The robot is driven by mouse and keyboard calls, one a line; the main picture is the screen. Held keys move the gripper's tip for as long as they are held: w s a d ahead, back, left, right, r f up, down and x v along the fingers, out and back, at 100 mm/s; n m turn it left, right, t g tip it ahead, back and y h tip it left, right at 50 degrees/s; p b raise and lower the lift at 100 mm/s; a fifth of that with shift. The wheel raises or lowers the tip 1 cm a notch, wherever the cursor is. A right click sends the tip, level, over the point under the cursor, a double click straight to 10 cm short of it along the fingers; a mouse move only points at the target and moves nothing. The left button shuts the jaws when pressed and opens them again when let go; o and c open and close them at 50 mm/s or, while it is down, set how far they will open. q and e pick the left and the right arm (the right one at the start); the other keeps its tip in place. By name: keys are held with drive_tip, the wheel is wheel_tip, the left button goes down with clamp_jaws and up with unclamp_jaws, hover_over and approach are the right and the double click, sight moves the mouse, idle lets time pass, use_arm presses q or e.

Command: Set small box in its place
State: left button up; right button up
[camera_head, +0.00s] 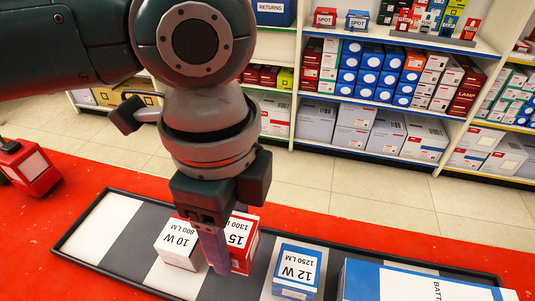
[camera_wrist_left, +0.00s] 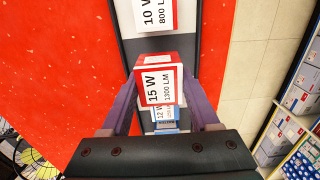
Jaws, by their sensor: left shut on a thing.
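My left gripper (camera_head: 226,228) is shut on a small red box with a white label reading 15 W 1300 LM (camera_head: 243,241). Its purple fingers clasp the box from two sides; the box also shows between the fingers in the left wrist view (camera_wrist_left: 158,82). The box is over the long dark tray with grey and white stripes (camera_head: 125,247), between the white 10 W 800 LM box (camera_head: 178,243) and the blue 12 W 1250 LM box (camera_head: 297,271). I cannot tell whether its bottom touches the tray. My right gripper is out of view.
The tray lies on a red counter (camera_head: 340,228). A large blue and white box (camera_head: 415,282) stands at the tray's right end. A red and black item (camera_head: 30,168) sits at the far left. Stocked shelves (camera_head: 390,105) stand behind, across a tiled floor.

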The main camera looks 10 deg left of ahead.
sight(232, 229)
use_arm(q)
drive_tip(key=shift+f+b, duration=0.5)
drive_tip(key=shift+f, duration=1.8)
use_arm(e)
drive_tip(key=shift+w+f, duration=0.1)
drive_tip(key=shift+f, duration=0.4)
use_arm(q)
drive_tip(key=o, duration=1.4)
drive_tip(key=shift+f, duration=0.1)
drive_tip(key=shift+c, duration=0.2)
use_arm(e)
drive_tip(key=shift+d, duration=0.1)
